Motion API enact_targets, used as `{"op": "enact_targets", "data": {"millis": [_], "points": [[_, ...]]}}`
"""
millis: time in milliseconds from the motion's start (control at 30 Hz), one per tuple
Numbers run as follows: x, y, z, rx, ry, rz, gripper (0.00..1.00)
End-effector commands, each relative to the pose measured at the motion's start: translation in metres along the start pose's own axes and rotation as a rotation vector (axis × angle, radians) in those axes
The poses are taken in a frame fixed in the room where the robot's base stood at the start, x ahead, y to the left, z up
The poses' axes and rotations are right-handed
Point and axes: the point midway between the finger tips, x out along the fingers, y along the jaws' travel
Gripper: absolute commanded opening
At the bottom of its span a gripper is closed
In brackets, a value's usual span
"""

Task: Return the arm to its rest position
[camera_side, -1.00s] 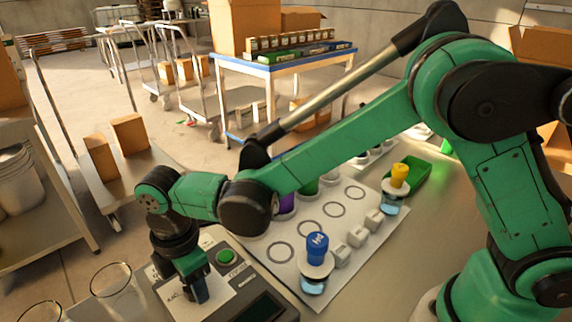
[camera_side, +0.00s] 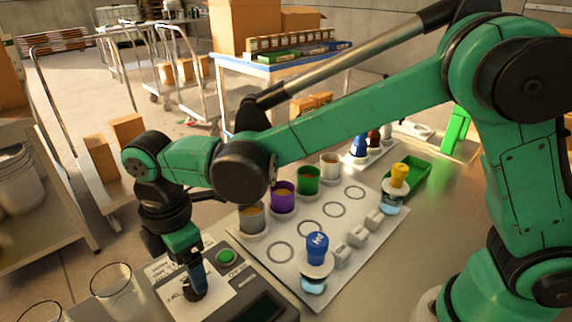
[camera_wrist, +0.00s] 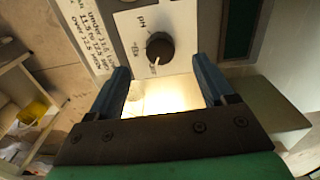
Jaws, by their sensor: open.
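My gripper (camera_side: 195,274) hangs low over the grey control box at the left front of the bench. In the wrist view my gripper (camera_wrist: 161,84) has its two blue fingers apart with nothing held between them. A dark round knob (camera_wrist: 160,47) on a white labelled plate (camera_wrist: 130,22) lies just beyond the fingertips. In the side view the fingers hide part of the knob. A green button (camera_side: 227,257) sits on the box to the right of the gripper. My arm reaches low across the bench from its base at the right.
A green tray (camera_side: 412,172) is at the back right. Clear glasses (camera_side: 117,290) stand left of the box.

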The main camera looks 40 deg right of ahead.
Motion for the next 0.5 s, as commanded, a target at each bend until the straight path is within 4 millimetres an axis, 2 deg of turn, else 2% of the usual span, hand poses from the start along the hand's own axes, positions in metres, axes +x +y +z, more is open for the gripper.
{"op": "enact_targets", "data": {"millis": [133,500], "points": [[-0.012,0.000,0.000,0.000,0.000,0.000,0.75],[-0.016,0.000,0.003,0.018,0.004,0.006,0.75]]}}
